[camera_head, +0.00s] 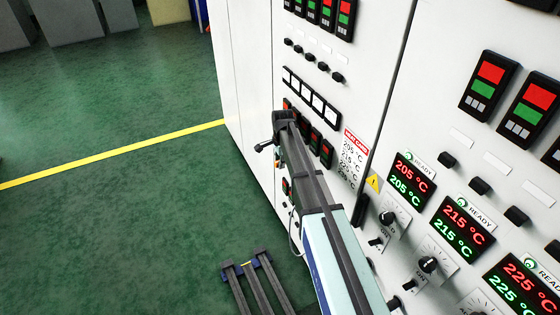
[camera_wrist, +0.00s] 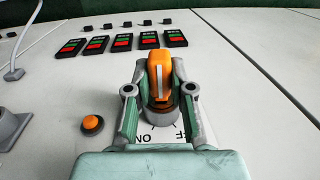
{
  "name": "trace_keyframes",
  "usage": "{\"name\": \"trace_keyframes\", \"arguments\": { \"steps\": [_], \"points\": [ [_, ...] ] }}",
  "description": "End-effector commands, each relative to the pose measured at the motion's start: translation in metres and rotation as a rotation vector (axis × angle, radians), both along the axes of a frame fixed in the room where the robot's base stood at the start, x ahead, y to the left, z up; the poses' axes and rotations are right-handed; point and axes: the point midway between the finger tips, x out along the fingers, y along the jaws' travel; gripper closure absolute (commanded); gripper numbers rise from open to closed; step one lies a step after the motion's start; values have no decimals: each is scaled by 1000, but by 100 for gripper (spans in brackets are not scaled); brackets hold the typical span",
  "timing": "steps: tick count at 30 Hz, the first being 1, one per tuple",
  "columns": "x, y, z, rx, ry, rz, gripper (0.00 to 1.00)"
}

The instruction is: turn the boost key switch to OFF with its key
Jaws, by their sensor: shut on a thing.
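The boost key switch is in the middle of the wrist view, with an upright orange key (camera_wrist: 159,70) in its dark round collar (camera_wrist: 158,112). A white stripe runs along the key, roughly vertical in the picture. My gripper (camera_wrist: 159,84) has one finger on each side of the key and is shut on it. Below the collar, a white label plate (camera_wrist: 165,138) shows ON and part of OFF, upside down in this view. Which mark the key points at cannot be told. In the head view my arm covers this area, and I cannot make out the key.
An orange round button (camera_wrist: 91,124) sits left of the switch. A row of red-green displays (camera_wrist: 122,43) lies beyond it. A grey fitting (camera_wrist: 12,127) and white cable (camera_wrist: 14,73) are at the left. Temperature displays (camera_head: 462,227) fill the panel's right in the head view. Green floor (camera_head: 110,230) lies left.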

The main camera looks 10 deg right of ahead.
Motion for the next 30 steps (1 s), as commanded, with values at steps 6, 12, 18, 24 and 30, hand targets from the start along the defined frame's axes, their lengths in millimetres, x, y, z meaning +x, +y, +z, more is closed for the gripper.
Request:
{"name": "trace_keyframes", "arguments": {
  "steps": [6,12,18,24,30],
  "points": [
    [1,0,1,-12,49,0,100],
    [2,0,1,-25,92,1,100],
    [3,1,1,-36,136,1,100],
    [3,1,1,-49,183,0,100],
    [4,1,1,-61,230,0,100]
  ]
}}
